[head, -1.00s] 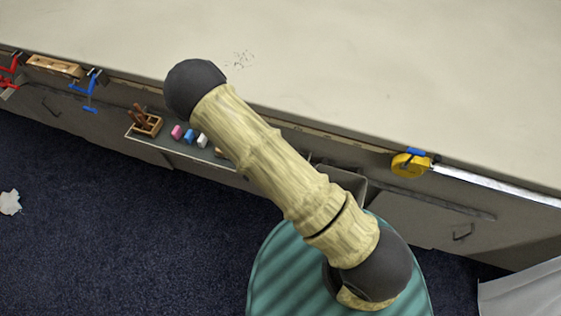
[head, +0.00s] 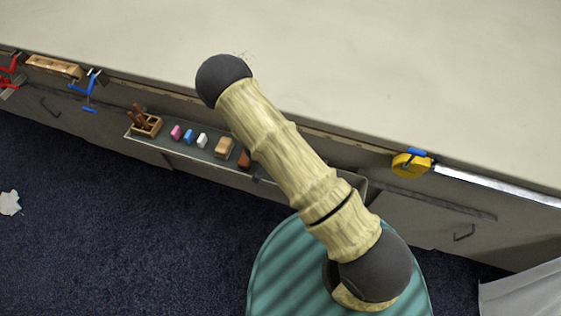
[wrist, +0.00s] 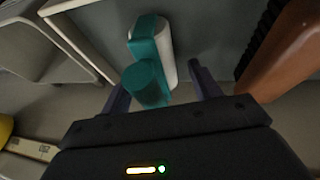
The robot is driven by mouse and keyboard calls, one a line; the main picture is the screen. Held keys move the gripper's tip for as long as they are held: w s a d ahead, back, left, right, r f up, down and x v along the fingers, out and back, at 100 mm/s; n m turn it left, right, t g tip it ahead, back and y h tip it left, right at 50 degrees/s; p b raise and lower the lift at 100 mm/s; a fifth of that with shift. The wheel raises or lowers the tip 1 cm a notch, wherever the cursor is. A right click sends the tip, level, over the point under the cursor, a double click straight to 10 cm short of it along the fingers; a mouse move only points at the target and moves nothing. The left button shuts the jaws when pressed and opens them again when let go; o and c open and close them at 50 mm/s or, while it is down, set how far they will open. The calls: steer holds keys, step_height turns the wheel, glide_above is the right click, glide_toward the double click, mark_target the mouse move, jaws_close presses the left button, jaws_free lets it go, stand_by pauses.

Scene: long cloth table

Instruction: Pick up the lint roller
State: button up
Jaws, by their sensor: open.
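The lint roller (wrist: 163,42) shows in the wrist view as a teal and white piece with a round teal end (wrist: 146,83) facing me. It lies on a grey surface. My gripper (wrist: 157,78) is open, with one dark finger on each side of the teal end. The fingers look apart from it, and nothing is held. In the head view my arm crosses the middle, and neither the lint roller nor my gripper can be made out.
A brown brush-like object (wrist: 290,50) with dark bristles lies close at the right in the wrist view. A pale raised rim (wrist: 75,45) runs on the left. In the head view, several small blocks sit on a narrow shelf (head: 168,147) below the table (head: 400,80). A yellow tape measure (head: 405,167) hangs at the edge.

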steer(key=c, duration=1.1)
steer(key=shift+c, duration=0.2)
steer(key=shift+r, duration=0.3)
steer(key=shift+c, duration=1.1)
step_height(320, 180, up, 10)
steer(key=shift+f+p, duration=0.25)
steer(key=shift+p, duration=0.65)
jaws_close()
